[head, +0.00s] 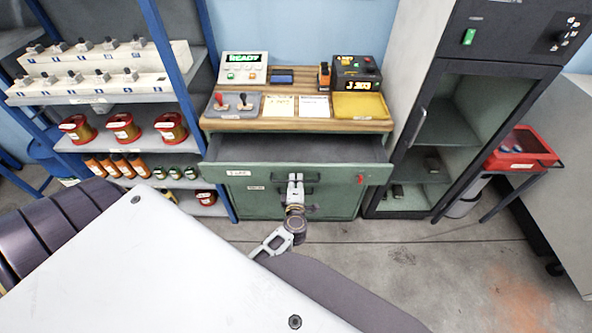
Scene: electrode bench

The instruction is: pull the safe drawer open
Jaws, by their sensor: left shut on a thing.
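The safe drawer (237,172) is the green top drawer of the cabinet under the wooden bench top. It stands pulled out, and its grey empty inside (290,148) shows behind the front. My left gripper (295,179) is at the middle of the drawer front, shut on the drawer's handle. My right gripper is not in view.
The green cabinet (255,203) has a lower front behind my gripper. A shelf rack (120,98) stands left and a dark glass-door cabinet (455,120) stands close on the right. A red bin (522,160) is farther right. Floor (400,262) in front is clear.

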